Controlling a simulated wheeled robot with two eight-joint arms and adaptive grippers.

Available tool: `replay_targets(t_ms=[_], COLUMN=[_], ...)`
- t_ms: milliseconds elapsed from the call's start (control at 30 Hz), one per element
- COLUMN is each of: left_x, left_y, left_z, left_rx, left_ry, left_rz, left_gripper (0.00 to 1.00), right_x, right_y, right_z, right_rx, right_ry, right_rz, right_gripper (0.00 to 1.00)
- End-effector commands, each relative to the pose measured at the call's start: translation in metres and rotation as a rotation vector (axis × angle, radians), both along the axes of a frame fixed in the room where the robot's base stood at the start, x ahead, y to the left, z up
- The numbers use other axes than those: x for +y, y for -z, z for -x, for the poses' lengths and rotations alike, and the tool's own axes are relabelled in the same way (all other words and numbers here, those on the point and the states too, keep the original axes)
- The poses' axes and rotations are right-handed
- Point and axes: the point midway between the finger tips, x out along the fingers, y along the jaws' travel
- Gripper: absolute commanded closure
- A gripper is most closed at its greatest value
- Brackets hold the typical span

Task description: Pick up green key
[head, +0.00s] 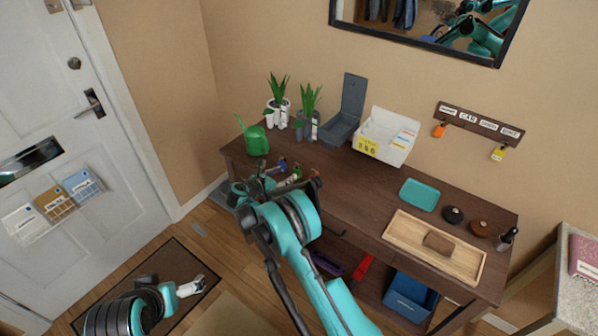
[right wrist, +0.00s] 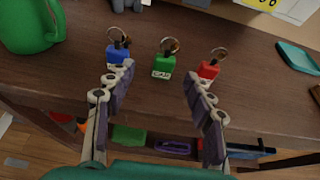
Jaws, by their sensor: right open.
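The green key (right wrist: 163,65) lies on the dark wooden table, with a metal ring and a white label. In the right wrist view it sits between a blue key (right wrist: 117,53) on the left and a red key (right wrist: 208,70) on the right. My right gripper (right wrist: 159,76) is open and empty, its two fingers spread on either side of the green key's line, with the key beyond the tips. In the head view my right gripper (head: 277,184) is over the table's left front part, partly hiding the keys. My left gripper (head: 191,287) is low over the doormat, its fingers unclear.
A green watering can (head: 256,140) and two potted plants stand at the table's left back. A grey box (head: 341,128) and a white box (head: 385,137) stand behind. A wooden tray (head: 470,268) and a teal tray (head: 419,195) lie to the right. Key hooks hang on the wall.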

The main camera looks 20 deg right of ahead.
Motion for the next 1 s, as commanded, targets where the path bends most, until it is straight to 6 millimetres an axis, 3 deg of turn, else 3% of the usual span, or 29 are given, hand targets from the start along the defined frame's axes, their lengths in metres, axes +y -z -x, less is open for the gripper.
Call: replay_targets(t_ms=[600, 833, 867, 1000], left_x=[0.000, 0.000, 0.000, 0.000], left_y=[0.023, 0.022, 0.022, 0.022], left_z=[0.000, 0.000, 0.000, 0.000], left_rx=[0.000, 0.000, 0.000, 0.000], left_ry=[0.000, 0.000, 0.000, 0.000], left_rz=[0.000, 0.000, 0.000, 0.000], left_gripper=[0.00, 0.00, 0.00, 0.00], right_x=[-0.058, -0.060, -0.060, -0.060], right_y=[0.031, 0.030, 0.030, 0.030], right_z=[-0.036, -0.037, -0.037, -0.037], right_rx=[0.001, 0.001, 0.001, 0.001], right_ry=[0.001, 0.000, 0.000, 0.000], right_rz=[0.002, 0.002, 0.002, 0.002], right_gripper=[0.47, 0.47, 0.52, 0.89])
